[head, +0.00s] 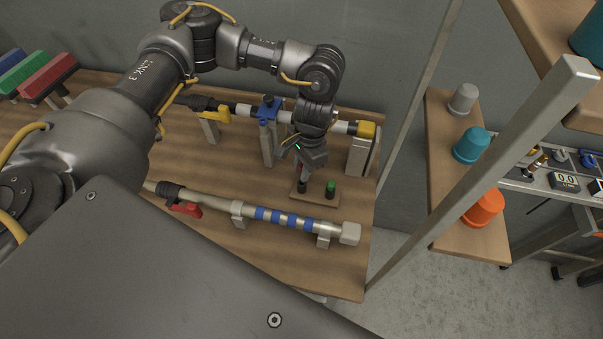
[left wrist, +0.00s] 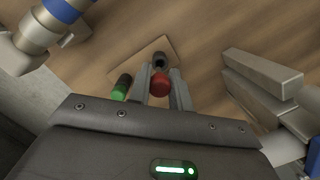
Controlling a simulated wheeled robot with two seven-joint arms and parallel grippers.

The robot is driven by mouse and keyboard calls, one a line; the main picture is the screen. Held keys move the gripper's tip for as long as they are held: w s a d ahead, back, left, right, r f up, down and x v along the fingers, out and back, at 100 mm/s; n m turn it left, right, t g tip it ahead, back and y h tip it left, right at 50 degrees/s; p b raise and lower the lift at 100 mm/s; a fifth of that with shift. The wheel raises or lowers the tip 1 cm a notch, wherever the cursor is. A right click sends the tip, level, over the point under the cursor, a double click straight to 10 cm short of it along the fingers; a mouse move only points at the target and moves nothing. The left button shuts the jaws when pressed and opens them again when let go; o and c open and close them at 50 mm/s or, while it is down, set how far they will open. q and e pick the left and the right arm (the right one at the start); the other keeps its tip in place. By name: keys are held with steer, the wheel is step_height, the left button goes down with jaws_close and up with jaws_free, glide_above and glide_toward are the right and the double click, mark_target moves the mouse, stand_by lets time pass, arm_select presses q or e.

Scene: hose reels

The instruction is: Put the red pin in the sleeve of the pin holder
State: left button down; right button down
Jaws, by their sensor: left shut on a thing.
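The pin holder is a small wooden plate (head: 316,197) with two dark sleeves on the bench. A green pin (head: 331,185) stands in its right sleeve and also shows in the left wrist view (left wrist: 121,87). The other sleeve (head: 301,187) shows a dark round mouth in the left wrist view (left wrist: 160,60). My left gripper (head: 304,168) points down over the holder, shut on the red pin (left wrist: 160,84). The pin's round red top shows between the fingers, close to the dark sleeve. Its lower end is hidden, so I cannot tell whether it touches the sleeve. My right gripper is out of view.
A wand with blue bands (head: 275,217) lies on supports in front of the holder. Another with a blue clamp (head: 267,108) and yellow end (head: 364,129) lies behind it. A metal post (head: 490,150) and a shelf with coloured cups (head: 472,145) stand at right.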

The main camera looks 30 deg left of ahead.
arm_select(q)
step_height(320, 180, down, 2)
steer(key=shift+a+f+p, duration=0.1)
steer(key=shift+f+p, duration=0.1)
steer(key=shift+p, duration=0.25)
steer(key=shift+f, duration=0.45)
